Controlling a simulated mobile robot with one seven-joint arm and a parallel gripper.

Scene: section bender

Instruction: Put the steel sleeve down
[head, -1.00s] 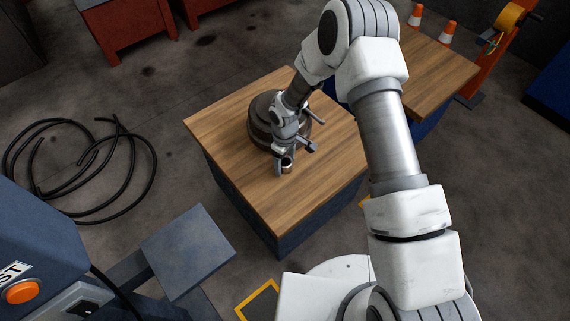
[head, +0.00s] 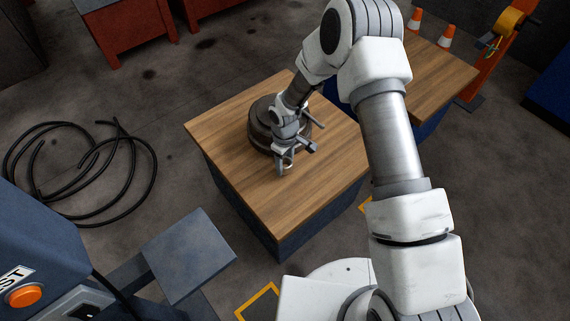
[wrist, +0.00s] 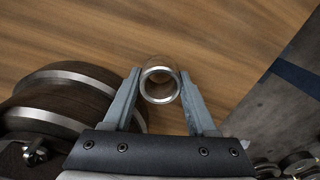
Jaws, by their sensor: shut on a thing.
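My gripper (head: 284,165) is over the wooden top of a blue bench (head: 300,205), near the middle of that top. In the wrist view my gripper (wrist: 160,80) is shut on the steel sleeve (wrist: 160,100), with one finger on each side of it. The sleeve is a short, shiny, hollow ring, and I look into its open end. In the head view the sleeve (head: 289,162) is small and partly hidden by the fingers. I cannot tell whether its lower end touches the wood.
A dark stepped round piece (head: 262,125) stands on the bench right beside my gripper, and shows at left in the wrist view (wrist: 60,95). The bench's front and left top are clear. A second wooden-topped bench (head: 440,70) stands behind right. Black cable loops (head: 120,170) lie on the floor.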

